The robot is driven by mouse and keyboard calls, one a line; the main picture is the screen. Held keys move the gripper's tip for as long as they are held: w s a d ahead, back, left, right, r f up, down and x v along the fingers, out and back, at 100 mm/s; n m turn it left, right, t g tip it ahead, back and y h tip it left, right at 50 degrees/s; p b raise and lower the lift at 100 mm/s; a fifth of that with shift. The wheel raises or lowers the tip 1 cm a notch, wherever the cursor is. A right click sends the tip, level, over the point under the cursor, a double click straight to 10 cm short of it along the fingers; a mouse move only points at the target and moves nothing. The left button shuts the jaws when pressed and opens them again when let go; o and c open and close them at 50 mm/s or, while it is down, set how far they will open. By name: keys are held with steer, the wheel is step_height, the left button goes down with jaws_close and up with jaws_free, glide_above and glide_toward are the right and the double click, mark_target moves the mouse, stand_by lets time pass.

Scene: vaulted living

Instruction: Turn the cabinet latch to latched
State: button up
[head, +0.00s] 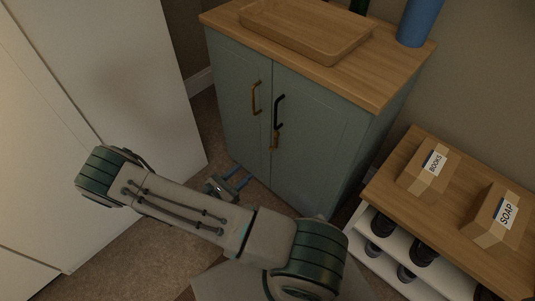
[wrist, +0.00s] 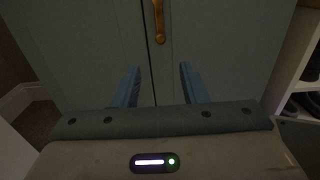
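The grey-green cabinet (head: 316,134) has two doors that look shut. My gripper (head: 241,175) is low in front of the doors, below the latch. In the wrist view my gripper (wrist: 159,67) shows two blue fingers apart with nothing between them. The latch's upper end is cut off there.
A brass handle (head: 256,98) is on the left door and a dark handle (head: 279,112) on the right. A wooden tray (head: 300,45) and blue cylinder (head: 419,22) stand on top. A low shelf (head: 398,210) with boxes is at right; a white panel (head: 130,80) is at left.

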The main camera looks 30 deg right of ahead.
mark_target(270, 149)
steer(key=b+x, duration=0.2)
steer(key=x, duration=1.1)
steer(key=shift+d, duration=0.2)
jaws_close()
